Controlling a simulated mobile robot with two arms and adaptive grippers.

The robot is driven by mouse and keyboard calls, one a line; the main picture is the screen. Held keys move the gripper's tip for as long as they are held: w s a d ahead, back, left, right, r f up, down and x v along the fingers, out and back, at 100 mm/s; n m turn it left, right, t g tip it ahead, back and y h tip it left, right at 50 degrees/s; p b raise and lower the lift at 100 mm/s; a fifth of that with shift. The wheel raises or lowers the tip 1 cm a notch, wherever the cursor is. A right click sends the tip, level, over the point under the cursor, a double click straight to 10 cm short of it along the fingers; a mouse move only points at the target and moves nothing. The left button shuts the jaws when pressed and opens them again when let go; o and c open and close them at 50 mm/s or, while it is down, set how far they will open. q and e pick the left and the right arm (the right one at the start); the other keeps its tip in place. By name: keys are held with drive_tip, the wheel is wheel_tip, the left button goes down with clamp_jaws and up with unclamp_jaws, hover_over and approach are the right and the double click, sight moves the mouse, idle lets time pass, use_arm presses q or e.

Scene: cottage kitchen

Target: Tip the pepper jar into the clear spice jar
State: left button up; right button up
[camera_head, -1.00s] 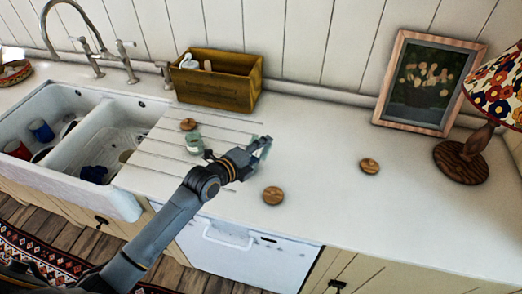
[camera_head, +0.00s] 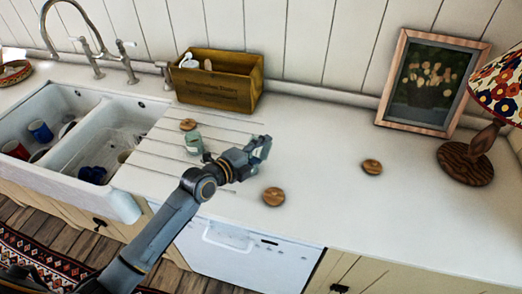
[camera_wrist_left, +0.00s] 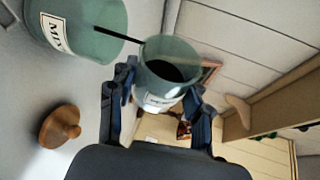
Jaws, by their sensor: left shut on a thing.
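My left gripper (camera_head: 262,148) is shut on a small pale-green glass jar, the pepper jar, above the counter. In the left wrist view this jar (camera_wrist_left: 167,70) sits between the fingers, tilted, with dark contents and a partly hidden label. A thin dark streak runs from its mouth to a second green-tinted clear jar (camera_wrist_left: 75,25), whose label begins "MI". I take this as the clear spice jar (camera_head: 194,144), standing open on the grooved drainboard left of my gripper. Whether the streak lands inside it is unclear. My right gripper is out of view.
Round wooden lids lie on the counter: one near my gripper (camera_head: 273,196), one to the right (camera_head: 371,166), one behind the spice jar (camera_head: 188,125). A wooden box (camera_head: 218,90), framed picture (camera_head: 431,83) and lamp (camera_head: 466,164) stand behind. The double sink (camera_head: 75,160) is left.

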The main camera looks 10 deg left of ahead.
use_arm(q)
drive_tip(key=shift+a+f+n+t+h+b, duration=0.25)
drive_tip(key=shift+n+h+b, duration=0.4)
drive_tip(key=shift+b, duration=0.9)
drive_tip(key=shift+r+y, duration=0.25)
drive_tip(key=r+m+y+p, duration=0.1)
drive_tip(key=m+p, duration=0.1)
drive_tip(key=p, duration=0.4)
drive_tip(key=shift+r, duration=0.3)
drive_tip(key=shift+f+m+y+p, duration=0.1)
drive_tip(key=shift+m+y+p, duration=0.25)
drive_tip(key=shift+y+p, duration=0.05)
drive_tip(key=shift+f, duration=0.25)
drive_tip(key=shift+g, duration=0.45)
